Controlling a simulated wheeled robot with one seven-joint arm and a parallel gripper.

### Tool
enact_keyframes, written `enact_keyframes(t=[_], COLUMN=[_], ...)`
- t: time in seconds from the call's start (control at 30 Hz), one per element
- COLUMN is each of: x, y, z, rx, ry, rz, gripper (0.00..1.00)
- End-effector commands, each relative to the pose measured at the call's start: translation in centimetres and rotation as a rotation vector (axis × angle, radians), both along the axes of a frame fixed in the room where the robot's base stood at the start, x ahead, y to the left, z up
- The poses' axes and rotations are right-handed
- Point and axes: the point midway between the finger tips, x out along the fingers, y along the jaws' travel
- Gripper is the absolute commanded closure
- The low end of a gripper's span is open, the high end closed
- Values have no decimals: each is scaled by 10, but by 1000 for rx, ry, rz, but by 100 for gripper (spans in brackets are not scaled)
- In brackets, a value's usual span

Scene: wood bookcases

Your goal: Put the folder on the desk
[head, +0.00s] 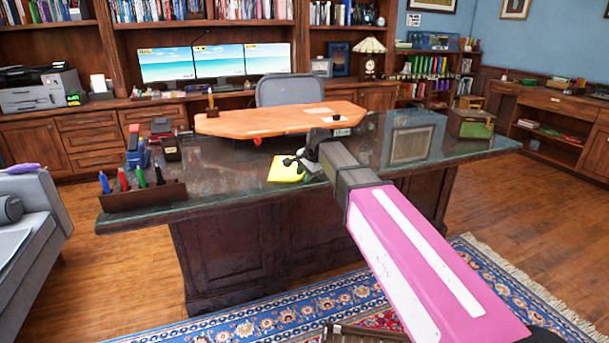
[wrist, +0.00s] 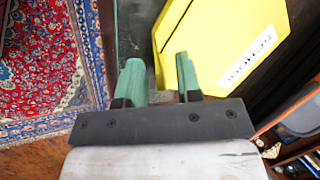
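Whether the fingers touch the folder is unclear.
A pen holder (head: 144,194) and small items stand at the desk's left end. A box (head: 470,124) and a frame (head: 411,144) are at the right. An orange-topped table (head: 280,119) and chair (head: 290,89) are behind. A sofa (head: 35,230) is at the left.

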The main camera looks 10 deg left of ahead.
Motion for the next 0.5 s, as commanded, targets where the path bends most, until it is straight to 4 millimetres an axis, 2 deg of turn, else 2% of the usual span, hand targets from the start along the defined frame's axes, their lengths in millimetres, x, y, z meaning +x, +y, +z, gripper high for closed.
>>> enact_keyframes(t=[0.27,0.5], x=[-2,-12], y=[-3,-16], z=[9,43], rx=[1,1], ry=[-1,-2], rz=[0,0], gripper=[68,68])
